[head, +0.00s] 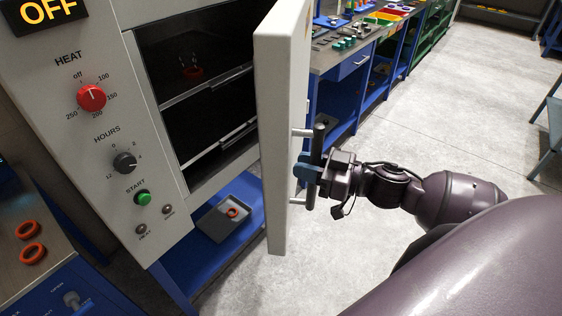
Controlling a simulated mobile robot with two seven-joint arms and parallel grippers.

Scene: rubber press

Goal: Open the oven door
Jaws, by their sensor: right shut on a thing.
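The oven (160,215) stands at the left, with a grey control panel and a dark inside with racks (210,92). Its pale door (281,90) stands open, swung out from the front and seen nearly edge-on. A dark vertical bar handle (318,140) is fixed to the door's outer face by two pale mounts. My right gripper (309,170) is shut on the handle near its middle. Its arm reaches in from the right. My left gripper is not in view.
A workbench (345,52) with coloured bins stands behind the door. The grey floor (450,100) at right is open.

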